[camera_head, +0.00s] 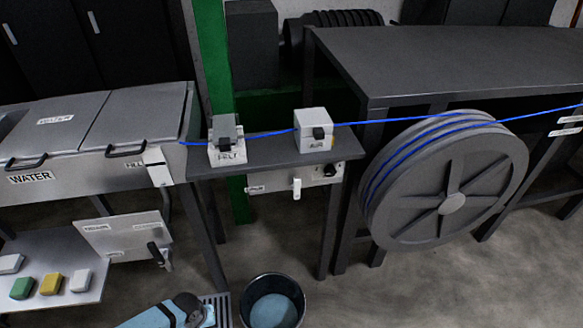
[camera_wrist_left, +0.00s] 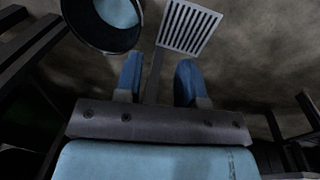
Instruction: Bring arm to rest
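My left arm (camera_head: 165,314) enters at the bottom of the head view, pale blue, low over the floor. In the left wrist view the two blue fingers of my left gripper (camera_wrist_left: 160,66) stand apart with nothing held between them. A dark narrow bar shows beyond the gap. The blue cable (camera_head: 365,123) runs from the steel trough past the small bench blocks and over the big grey wheel (camera_head: 452,203) to the right edge. My left gripper is well below the cable and apart from it. My right gripper is not in view.
A dark bucket (camera_head: 273,302) of bluish water stands on the floor close to my left arm; its rim shows in the wrist view (camera_wrist_left: 103,45). A slotted floor grate (camera_wrist_left: 188,26) is beside it. The steel trough (camera_head: 100,160) and a low table (camera_head: 85,262) with coloured blocks are left.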

